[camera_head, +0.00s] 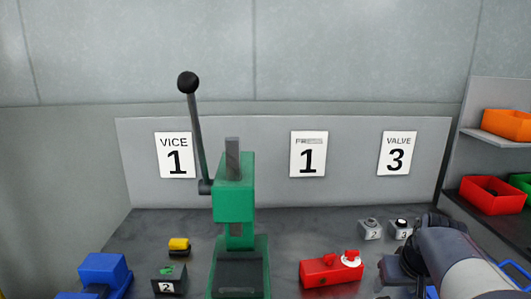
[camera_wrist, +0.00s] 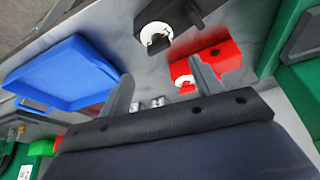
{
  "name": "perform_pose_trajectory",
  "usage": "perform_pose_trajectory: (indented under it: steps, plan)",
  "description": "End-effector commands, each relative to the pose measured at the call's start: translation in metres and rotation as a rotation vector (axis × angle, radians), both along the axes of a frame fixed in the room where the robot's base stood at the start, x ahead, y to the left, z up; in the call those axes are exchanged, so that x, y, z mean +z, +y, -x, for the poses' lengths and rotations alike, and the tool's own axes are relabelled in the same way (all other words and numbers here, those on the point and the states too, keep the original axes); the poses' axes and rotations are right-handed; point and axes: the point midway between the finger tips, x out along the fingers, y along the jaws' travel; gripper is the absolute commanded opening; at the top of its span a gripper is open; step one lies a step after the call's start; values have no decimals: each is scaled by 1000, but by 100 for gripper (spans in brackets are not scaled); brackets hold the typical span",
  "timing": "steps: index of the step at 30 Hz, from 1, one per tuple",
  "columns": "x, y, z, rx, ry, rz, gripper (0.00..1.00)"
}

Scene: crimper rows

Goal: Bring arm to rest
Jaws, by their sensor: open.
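My arm (camera_head: 455,265) reaches in at the lower right of the head view, over the right part of the bench. In the wrist view my gripper (camera_wrist: 161,69) shows two grey fingers spread apart, with nothing held between them. Its fingertips cannot be made out in the head view. The red block (camera_head: 328,270) with a white knob lies left of my arm on the bench. It also shows in the wrist view (camera_wrist: 222,57), just beyond the right finger and apparently apart from it.
A green lever press (camera_head: 234,187) stands left of the red block. A blue vice (camera_head: 103,272), numbered blocks (camera_head: 168,279) and (camera_head: 370,229) are on the bench. A blue tray (camera_wrist: 45,72) and dark block (camera_wrist: 185,15) show in the wrist view. Shelved bins (camera_head: 490,194) stand right.

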Motion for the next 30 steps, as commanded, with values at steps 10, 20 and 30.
perform_pose_trajectory:
  steps: [10,20,30]
  plan:
    - [-55,-1,-22,-1,6,-3,62]
    - [-77,-2,-32,-1,3,-1,62]
    - [-78,-2,-32,-1,2,0,62]
